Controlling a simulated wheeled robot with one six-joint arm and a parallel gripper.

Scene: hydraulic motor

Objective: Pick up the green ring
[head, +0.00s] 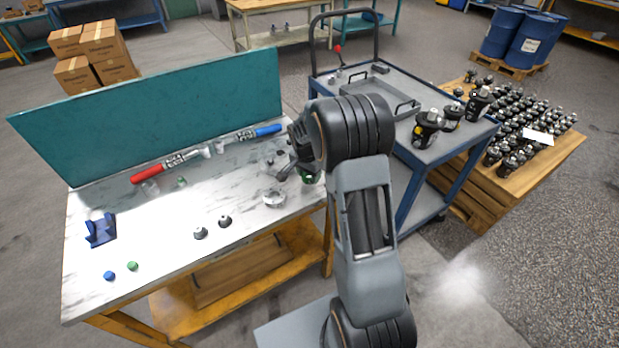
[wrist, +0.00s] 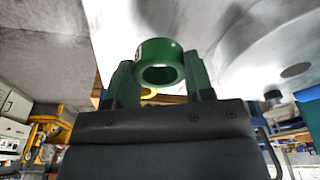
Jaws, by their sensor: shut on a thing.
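The green ring (wrist: 160,46) is held between the two green-looking fingers of my gripper (wrist: 160,85) in the wrist view. The fingers touch it on its left and right sides, and its opening faces the camera. In the head view my gripper (head: 298,174) is over the right end of the workbench. A bit of the green ring (head: 308,179) shows there, mostly hidden by the gripper and arm.
A teal panel (head: 160,110) stands behind. A blue cart (head: 430,155) is right.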

